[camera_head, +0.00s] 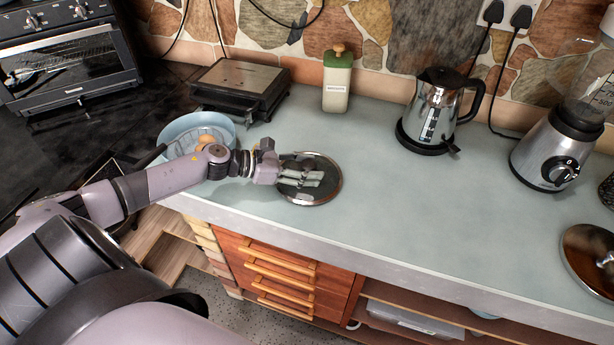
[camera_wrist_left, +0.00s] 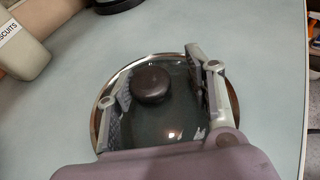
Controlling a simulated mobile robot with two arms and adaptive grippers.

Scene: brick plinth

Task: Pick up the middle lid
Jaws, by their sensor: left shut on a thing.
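A round glass lid (camera_head: 325,192) with a shiny metal rim and a dark round knob lies near the front edge of the counter. It also shows in the left wrist view, its glass (camera_wrist_left: 160,125) below the dark knob (camera_wrist_left: 151,85). My left gripper (camera_head: 312,177) reaches over the lid from the left, its fingers low at the knob. The fingers partly hide the knob in the head view. My right gripper is not in view.
Another lid (camera_head: 585,265) lies at far right. The counter between the lids is clear.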

